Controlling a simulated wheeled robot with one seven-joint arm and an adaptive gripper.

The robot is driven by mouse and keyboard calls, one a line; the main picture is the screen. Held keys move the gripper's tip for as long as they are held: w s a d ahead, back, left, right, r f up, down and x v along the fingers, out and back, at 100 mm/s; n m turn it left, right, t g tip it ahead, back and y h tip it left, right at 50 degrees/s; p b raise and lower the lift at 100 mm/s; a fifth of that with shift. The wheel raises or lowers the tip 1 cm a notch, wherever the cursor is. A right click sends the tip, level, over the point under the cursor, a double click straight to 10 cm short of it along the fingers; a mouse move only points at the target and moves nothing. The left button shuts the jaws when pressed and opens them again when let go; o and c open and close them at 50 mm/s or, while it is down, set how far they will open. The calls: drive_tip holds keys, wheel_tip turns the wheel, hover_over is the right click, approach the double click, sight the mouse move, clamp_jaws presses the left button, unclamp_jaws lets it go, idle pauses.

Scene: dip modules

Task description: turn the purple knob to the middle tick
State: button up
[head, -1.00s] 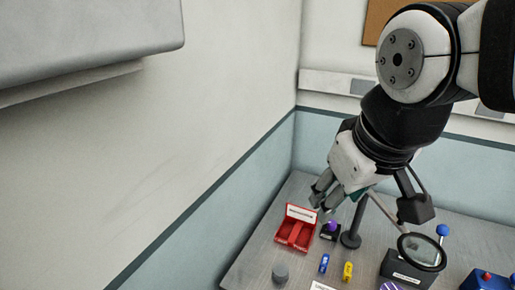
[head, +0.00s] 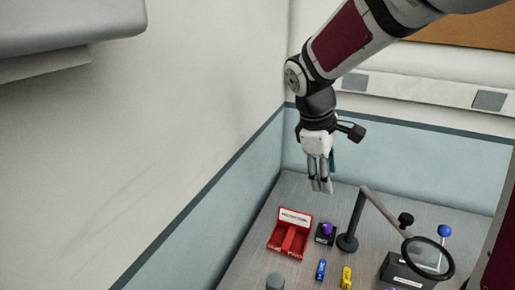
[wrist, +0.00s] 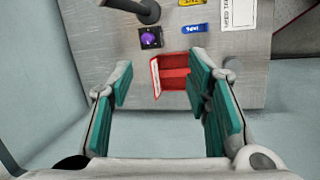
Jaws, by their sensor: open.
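The purple knob (head: 327,229) sits on a small dark box (head: 325,239) on the table, just right of the red tray. In the wrist view the purple knob (wrist: 149,39) shows from above on its dark base, beyond the left finger. Its ticks are too small to make out. My gripper (head: 321,187) hangs pointing down above the back of the table, clear of the knob. In the wrist view my gripper (wrist: 165,90) is open and empty, its teal pads wide apart.
A red divided tray (head: 289,245) stands left of the knob. A magnifier on a jointed stand (head: 348,242) rises just right of it. Blue (head: 321,269) and yellow (head: 346,277) modules lie in front. A grey cylinder (head: 275,282) stands at the front left. Walls close in the left and back.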

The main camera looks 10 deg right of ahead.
sight(328, 225)
drive_tip(key=w+d+f+n+g, duration=0.2)
drive_tip(key=w+f+n, duration=0.3)
drive_tip(key=w+f, duration=0.5)
drive_tip(key=shift+h, duration=0.4)
drive_tip(key=x, duration=0.5)
drive_tip(key=s+p+x, duration=0.1)
drive_tip(key=x, duration=1)
drive_tip(key=shift+s+a+f+p, duration=0.1)
drive_tip(key=shift+s+f+p, duration=0.1)
drive_tip(key=shift+s+p, duration=0.15)
clamp_jaws()
